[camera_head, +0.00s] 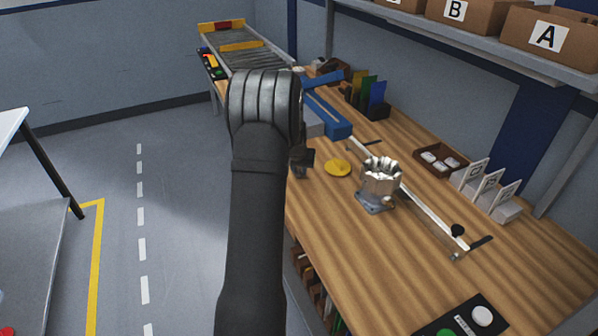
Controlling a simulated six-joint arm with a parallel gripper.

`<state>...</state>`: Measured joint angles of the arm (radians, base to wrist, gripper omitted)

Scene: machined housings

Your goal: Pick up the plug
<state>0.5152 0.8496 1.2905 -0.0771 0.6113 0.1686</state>
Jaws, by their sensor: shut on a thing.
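My dark arm rises through the middle of the view. Part of my gripper (303,160) shows just right of the arm, over the left edge of the wooden bench. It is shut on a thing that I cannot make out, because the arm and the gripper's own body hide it. I cannot pick out a plug with certainty. A silvery machined housing (380,184) stands on a grey base on the bench, to the right of my gripper. A flat yellow disc (338,167) lies on the bench between the gripper and the housing.
A pale rail (418,208) runs past the housing. A brown tray (440,161) with white pieces and several upright cards stand at the right. A dark button panel (463,320) is at the front. The front-middle bench is clear.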

